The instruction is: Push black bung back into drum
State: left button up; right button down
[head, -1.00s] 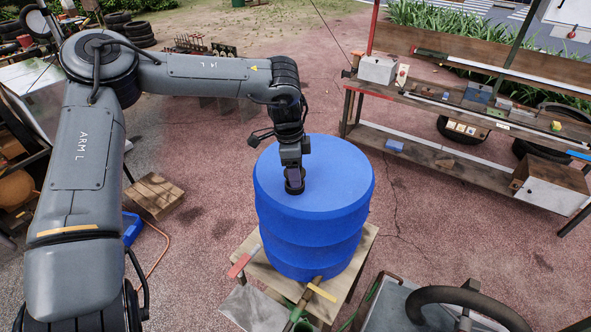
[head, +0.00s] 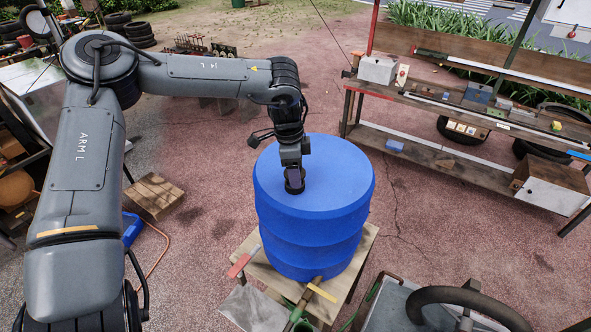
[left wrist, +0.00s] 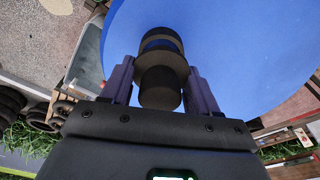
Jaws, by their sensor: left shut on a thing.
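The blue drum (head: 335,190) stands upright on a wooden stand in the middle of the head view, and its top fills much of the left wrist view (left wrist: 235,50). My left gripper (head: 294,180) points down at the drum top, near its left front part. In the left wrist view its two purple fingers (left wrist: 161,88) are shut on the black bung (left wrist: 160,86). The bung has a wide round top and a ringed lower part towards the drum. In the head view it shows as a dark disc at the drum top (head: 294,189). Whether it sits in the hole cannot be told. My right gripper is not in view.
The wooden stand (head: 258,268) holds the drum. A red-handled tool (head: 240,265) and a yellow-handled one (head: 321,292) are by its front. A workbench (head: 470,115) with small items stands at the right. A grey machine with a black hose (head: 460,297) is at the lower right.

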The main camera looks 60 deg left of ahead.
pick_arm(q)
jog(key=shift+f+b, duration=0.5)
jog(key=shift+f, duration=0.2)
jog(key=o, duration=1.2)
jog(key=shift+r, duration=0.1)
jog(key=shift+c, duration=0.2)
jog(key=r, duration=0.6)
jog(key=s+r+b, duration=0.1)
jog(key=r, duration=0.3)
jog(key=shift+a+r, duration=0.1)
jog(key=shift+a, duration=0.25)
jog(key=shift+r, duration=0.25)
jog(key=shift+s, duration=0.1)
